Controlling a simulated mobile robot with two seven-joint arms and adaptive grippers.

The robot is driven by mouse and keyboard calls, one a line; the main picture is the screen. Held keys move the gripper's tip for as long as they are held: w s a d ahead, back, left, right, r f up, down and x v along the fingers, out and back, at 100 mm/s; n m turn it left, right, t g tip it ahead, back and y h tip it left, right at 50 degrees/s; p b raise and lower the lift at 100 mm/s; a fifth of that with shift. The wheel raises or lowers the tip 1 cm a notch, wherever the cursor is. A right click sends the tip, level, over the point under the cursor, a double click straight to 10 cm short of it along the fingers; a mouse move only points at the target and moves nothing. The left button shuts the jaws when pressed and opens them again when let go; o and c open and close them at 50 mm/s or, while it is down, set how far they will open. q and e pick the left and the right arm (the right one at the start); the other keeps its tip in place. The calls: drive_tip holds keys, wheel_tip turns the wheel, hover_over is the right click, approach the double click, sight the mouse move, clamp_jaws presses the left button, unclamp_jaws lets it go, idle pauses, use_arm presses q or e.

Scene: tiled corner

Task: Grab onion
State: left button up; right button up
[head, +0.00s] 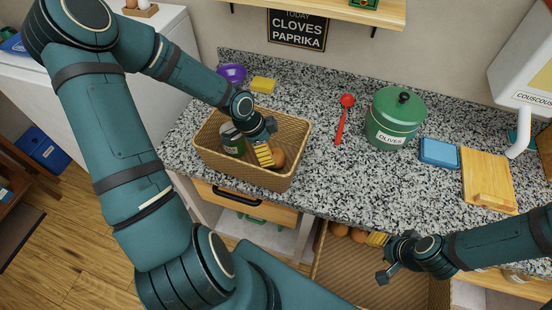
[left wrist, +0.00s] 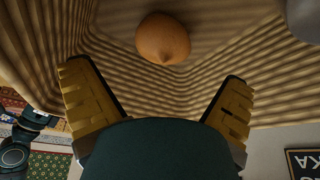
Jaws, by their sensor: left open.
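A round brown onion (head: 279,158) lies inside the wicker basket (head: 225,176) on the counter. My left gripper (head: 266,157) reaches down into this basket, close beside the onion, open and empty. In the left wrist view the onion (left wrist: 163,39) sits on the ribbed basket floor, ahead of the gap between my two spread yellow fingers (left wrist: 160,100). No contact shows there. My right gripper (head: 380,258) hangs over the lower basket in front of the counter; one yellow finger shows, and its opening is unclear.
A green jar (head: 232,142) stands in the same basket. A green olives pot (head: 395,118), red spoon (head: 342,118), blue box (head: 439,153) and cutting board (head: 488,180) are to the right. The lower basket (head: 345,270) holds several brown round items (head: 340,229).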

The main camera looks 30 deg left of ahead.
sight(277, 159)
use_arm(q)
drive_tip(key=x, duration=0.2)
drive_tip(key=b+x, duration=0.1)
drive_tip(key=x, duration=0.2)
drive_tip(key=b+x, duration=0.1)
drive_tip(key=x, duration=0.1)
drive_tip(key=shift+a+f, duration=0.2)
drive_tip(key=shift+f, duration=0.05)
drive_tip(key=c, duration=1.3)
